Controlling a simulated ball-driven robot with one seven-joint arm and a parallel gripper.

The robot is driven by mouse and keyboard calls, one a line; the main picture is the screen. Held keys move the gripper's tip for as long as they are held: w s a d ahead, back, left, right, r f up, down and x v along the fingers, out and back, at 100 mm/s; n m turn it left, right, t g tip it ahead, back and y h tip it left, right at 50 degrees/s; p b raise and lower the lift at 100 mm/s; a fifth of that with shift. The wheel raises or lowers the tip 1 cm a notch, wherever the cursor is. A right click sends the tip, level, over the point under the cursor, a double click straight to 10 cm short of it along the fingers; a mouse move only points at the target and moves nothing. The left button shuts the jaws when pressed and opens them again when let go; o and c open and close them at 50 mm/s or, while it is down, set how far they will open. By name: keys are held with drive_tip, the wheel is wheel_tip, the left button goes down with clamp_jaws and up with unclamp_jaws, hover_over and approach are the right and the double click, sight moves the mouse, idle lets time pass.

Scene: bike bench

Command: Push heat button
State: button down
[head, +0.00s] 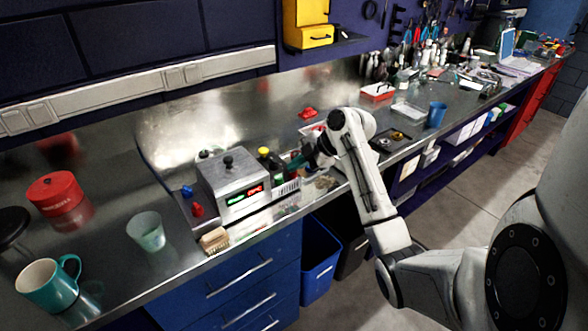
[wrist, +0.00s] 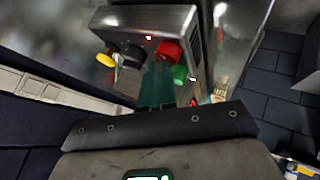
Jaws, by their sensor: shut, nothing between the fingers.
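A metal box with a black knob on top and lit green and red displays (head: 238,186) stands on the bench. It also shows in the wrist view as a steel housing (wrist: 150,20). Red (wrist: 168,50) and green (wrist: 180,74) button-like parts sit beside it, close to my fingertips. A yellow-topped part (head: 264,151) stands to the box's right in the head view. I cannot tell which part is the heat button. My gripper (head: 297,160) is shut and empty at the box's right side; its teal fingers (wrist: 157,75) point at the red and green parts. Contact cannot be told.
A clear cup (head: 146,232), teal mug (head: 49,284) and red tin (head: 54,193) stand further left. Trays and tools fill the bench to the right.

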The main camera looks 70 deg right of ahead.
sight(296, 172)
drive_tip(key=shift+a+f, duration=0.1)
drive_tip(key=shift+r+p, duration=1.9)
drive_tip(key=shift+r, duration=1.3)
drive_tip(key=c, duration=1.8)
unclamp_jaws()
